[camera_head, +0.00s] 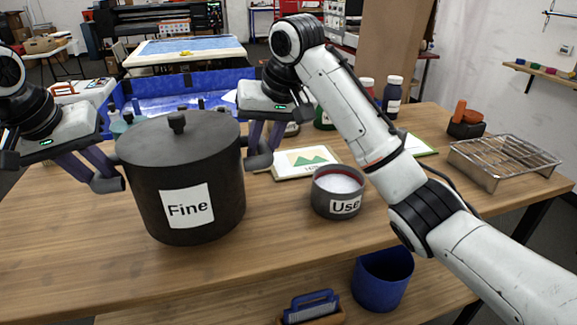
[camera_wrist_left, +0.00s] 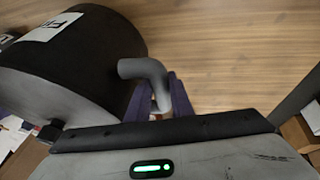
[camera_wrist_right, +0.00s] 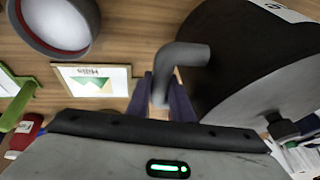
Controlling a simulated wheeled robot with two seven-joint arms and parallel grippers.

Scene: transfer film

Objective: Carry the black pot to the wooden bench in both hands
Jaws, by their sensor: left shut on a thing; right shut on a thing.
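The black pot (camera_head: 186,160) has a lid with a knob and a white label reading "Fine". It is upright at the left of the wooden bench top (camera_head: 60,215); I cannot tell whether its base touches the wood. My left gripper (camera_head: 98,168) is shut on the pot's left handle (camera_wrist_left: 147,75). My right gripper (camera_head: 262,148) is shut on the right handle (camera_wrist_right: 180,55). Both wrist views show the purple fingers around the grey bent handles, with wood below. The pot hides the bench behind it.
Right of the pot stand a grey "Use" container (camera_head: 337,192) and a framed picture (camera_head: 305,162). A wire rack (camera_head: 503,160), an orange-and-black item (camera_head: 465,120) and dark bottles (camera_head: 392,95) are farther right. A blue tray (camera_head: 160,92) lies behind. A blue bin (camera_head: 382,278) is below the top.

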